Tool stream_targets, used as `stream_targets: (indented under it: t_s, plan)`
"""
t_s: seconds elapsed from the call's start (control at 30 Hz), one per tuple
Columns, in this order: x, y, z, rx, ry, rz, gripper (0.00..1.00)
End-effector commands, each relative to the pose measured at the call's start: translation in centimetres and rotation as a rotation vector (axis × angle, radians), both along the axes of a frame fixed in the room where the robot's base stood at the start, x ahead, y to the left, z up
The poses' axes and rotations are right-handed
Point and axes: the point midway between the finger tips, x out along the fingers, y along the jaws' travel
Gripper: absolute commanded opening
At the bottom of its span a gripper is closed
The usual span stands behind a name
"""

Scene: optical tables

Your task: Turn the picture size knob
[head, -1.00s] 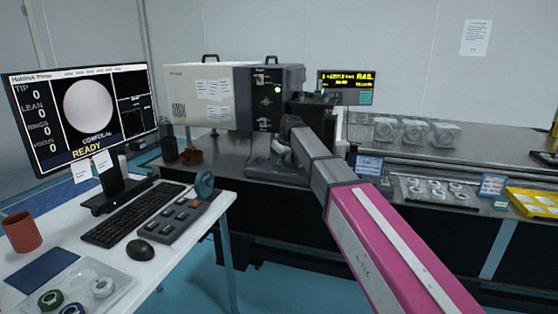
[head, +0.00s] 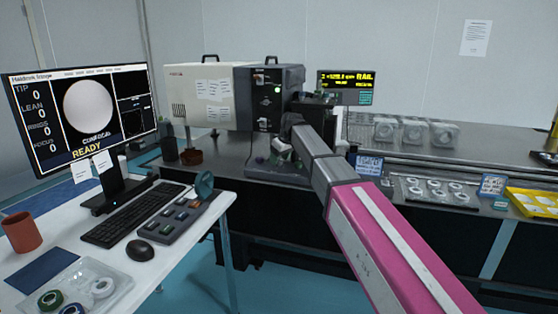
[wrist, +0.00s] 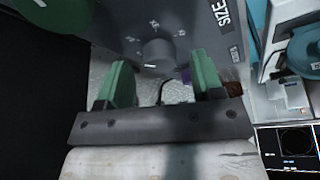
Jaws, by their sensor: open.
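My gripper (wrist: 163,80) is open, with one green finger to the lower left of the knob and one to the lower right. The knob appears just beyond the fingertips, between them; I cannot tell whether they touch it. In the head view my gripper (head: 280,150) is small at the front of the instrument, and my arm hides the knob there.
The beige and dark instrument (head: 215,98) stands on a dark bench. A monitor (head: 82,112) reading "READY", a keyboard (head: 132,214) and a control box (head: 181,216) are on the white table at left. A yellow tray (head: 533,204) lies at far right.

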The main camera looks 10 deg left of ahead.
Motion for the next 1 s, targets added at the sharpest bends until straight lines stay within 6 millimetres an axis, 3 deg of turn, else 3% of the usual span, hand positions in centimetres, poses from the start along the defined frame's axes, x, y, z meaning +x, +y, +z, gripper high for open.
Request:
stream_targets:
  t_s: [0.5,0.7,1.0]
  plan:
    - [-1.7,-2.8,7.8,0.001,-0.001,0.000,0.61]
    - [-1.9,-3.2,8.9,0.001,-0.001,0.000,0.61]
    - [-1.9,-3.2,9.0,0.001,-0.001,0.000,0.61]
